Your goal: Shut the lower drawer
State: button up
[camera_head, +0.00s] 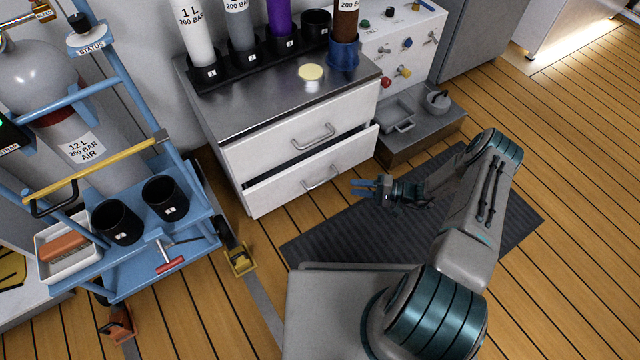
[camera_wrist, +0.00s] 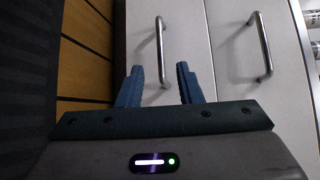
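The lower drawer (camera_head: 314,177) of the white cabinet stands partly open, with a dark gap showing above its front. Its metal handle (camera_head: 320,179) also shows in the wrist view (camera_wrist: 161,52), beyond the fingers. The upper drawer (camera_head: 290,130) looks shut, and its handle (camera_wrist: 262,47) is at the right in the wrist view. My gripper (camera_head: 362,188) is to the right of the lower drawer's handle, apart from the front. Its blue fingers (camera_wrist: 158,88) are spread, with nothing held between them.
A blue trolley (camera_head: 160,245) with two black cups stands at the left. A dark mat (camera_head: 335,235) lies on the plank floor under my arm. A grey step with a tray (camera_head: 398,117) is right of the cabinet. Several cylinders stand on the cabinet top (camera_head: 270,85).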

aim_at(320, 183)
jog(key=b+x, duration=0.4)
jog(key=x, duration=0.9)
jog(key=shift+s+a, duration=0.1)
jog(key=shift+a, duration=0.05)
jog(key=shift+r, duration=0.1)
grip_shut()
